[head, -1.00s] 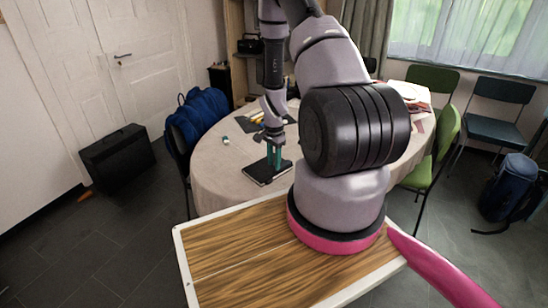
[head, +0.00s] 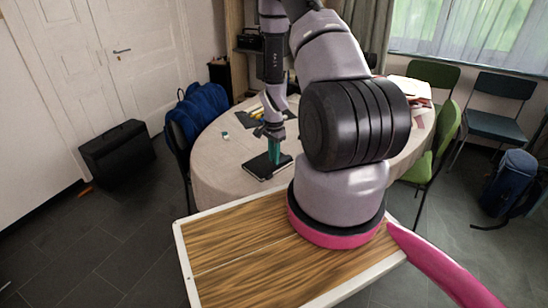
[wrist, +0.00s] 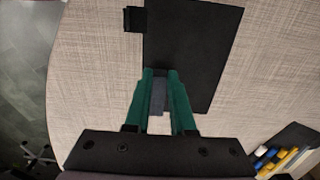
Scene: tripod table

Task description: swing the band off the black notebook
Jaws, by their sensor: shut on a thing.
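The black notebook (head: 258,168) lies flat on the near left part of the round table; the wrist view shows its plain dark cover (wrist: 196,50). My gripper (head: 274,160) points down at the notebook with its green fingers, which also show in the wrist view (wrist: 163,75). The fingers are shut on a narrow grey-blue strip, seemingly the band (wrist: 158,97), at the notebook's near left corner. I cannot tell how the rest of the band runs. A small black tab (wrist: 133,20) sticks out from the notebook's left edge in the wrist view.
The table (head: 217,165) has a pale cloth, bare around the notebook. A dark mat (wrist: 290,145) with yellow, blue and white items lies to one side. Papers and books (head: 408,90) lie at the far right. A chair with a blue bag (head: 198,115) stands left.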

